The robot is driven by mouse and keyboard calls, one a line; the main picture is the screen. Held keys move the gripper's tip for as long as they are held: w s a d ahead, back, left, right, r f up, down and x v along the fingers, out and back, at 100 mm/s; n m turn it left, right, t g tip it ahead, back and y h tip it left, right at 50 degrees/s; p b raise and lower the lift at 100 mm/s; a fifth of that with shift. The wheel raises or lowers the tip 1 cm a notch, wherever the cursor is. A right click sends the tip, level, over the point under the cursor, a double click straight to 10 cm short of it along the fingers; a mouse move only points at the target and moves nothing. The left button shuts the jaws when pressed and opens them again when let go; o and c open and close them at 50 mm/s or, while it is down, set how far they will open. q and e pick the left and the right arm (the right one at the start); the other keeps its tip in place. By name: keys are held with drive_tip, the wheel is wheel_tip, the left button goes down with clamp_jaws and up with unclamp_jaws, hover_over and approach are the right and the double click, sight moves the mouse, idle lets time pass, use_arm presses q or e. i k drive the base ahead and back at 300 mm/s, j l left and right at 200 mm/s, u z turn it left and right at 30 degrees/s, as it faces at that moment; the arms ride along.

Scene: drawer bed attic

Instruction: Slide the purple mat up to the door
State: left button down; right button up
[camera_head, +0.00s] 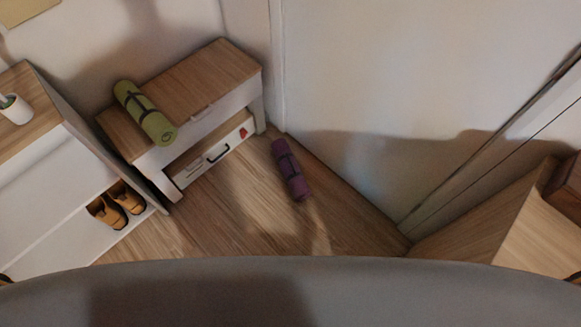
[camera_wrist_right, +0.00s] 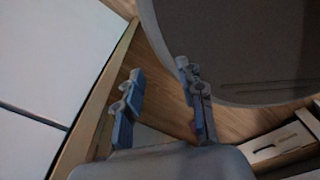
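The purple mat (camera_head: 291,171) is rolled up with dark straps and lies on the wooden floor in the head view. Its far end is close to the foot of the white door (camera_head: 385,90), and its near end angles away from it, with bare floor between. I cannot tell whether the far end touches. My right gripper (camera_wrist_right: 160,69) shows in the right wrist view with its two fingers apart and nothing between the tips. No gripper is seen in the head view, and my left gripper is in neither view.
A bench (camera_head: 215,80) with a wooden top and a drawer (camera_head: 222,150) stands left of the mat, a rolled green mat (camera_head: 145,112) on it. A white cabinet (camera_head: 60,190) holds brown shoes (camera_head: 116,205). A wooden unit (camera_head: 500,225) stands at right. Floor around the purple mat is clear.

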sight(295, 179)
drive_tip(key=i+z, duration=0.1)
drive_tip(key=z, duration=0.35)
drive_tip(key=j+z, duration=0.1)
drive_tip(key=z, duration=0.3)
drive_tip(key=i+z, duration=0.1)
drive_tip(key=z, duration=0.35)
drive_tip(key=j+z, duration=0.2)
drive_tip(key=z, duration=0.2)
drive_tip(key=i+j+z, duration=0.1)
drive_tip(key=z, duration=0.35)
drive_tip(key=i+j+z, duration=0.1)
drive_tip(key=j+z, duration=0.2)
drive_tip(key=j+u, duration=0.1)
drive_tip(key=u, duration=0.75)
drive_tip(key=i+j+u, duration=0.1)
drive_tip(key=u, duration=0.75)
drive_tip(key=i+u, duration=0.15)
drive_tip(key=u, duration=0.75)
drive_tip(key=i+u, duration=0.1)
drive_tip(key=u, duration=0.3)
